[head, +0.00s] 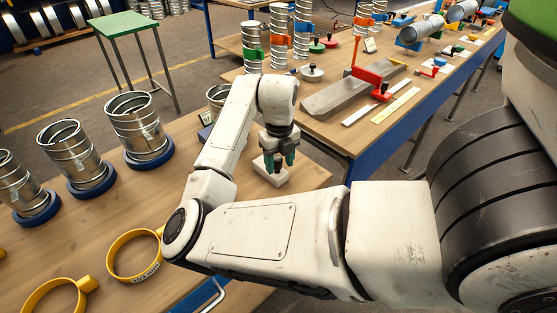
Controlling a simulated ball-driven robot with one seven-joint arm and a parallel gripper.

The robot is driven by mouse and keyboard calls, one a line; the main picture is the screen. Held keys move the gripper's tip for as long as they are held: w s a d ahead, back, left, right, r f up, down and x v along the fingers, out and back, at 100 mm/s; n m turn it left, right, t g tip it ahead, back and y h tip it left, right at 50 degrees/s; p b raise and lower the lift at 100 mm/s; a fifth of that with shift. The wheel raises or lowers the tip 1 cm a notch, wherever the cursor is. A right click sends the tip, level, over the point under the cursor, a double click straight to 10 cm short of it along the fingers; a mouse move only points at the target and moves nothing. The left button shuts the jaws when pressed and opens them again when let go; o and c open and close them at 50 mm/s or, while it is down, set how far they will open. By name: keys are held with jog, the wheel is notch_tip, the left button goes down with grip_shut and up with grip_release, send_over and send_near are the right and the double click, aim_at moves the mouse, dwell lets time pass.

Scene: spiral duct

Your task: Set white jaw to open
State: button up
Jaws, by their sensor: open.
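My gripper (281,162) points down at the near table's right part, its dark green-tipped fingers apart and open. A small white block (270,175) lies on the wooden table top right at the fingertips. The block is partly hidden by the fingers, and I cannot tell whether they touch it. I cannot make out whether this block is the white jaw or part of it.
Spiral duct pieces (137,125) stand in blue collars at the left. Yellow rings (134,255) lie at the front. A grey metal bar (340,97) and red clamp (370,78) occupy the far bench. A green-topped stool (125,24) stands behind.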

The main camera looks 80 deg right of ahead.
jog(key=shift+w+d+r, duration=0.1)
jog(key=shift+r, duration=0.15)
notch_tip(320, 180, up, 10)
jog(key=b, duration=0.1)
jog(key=shift+r, duration=0.15)
dwell(0.3)
dwell(0.6)
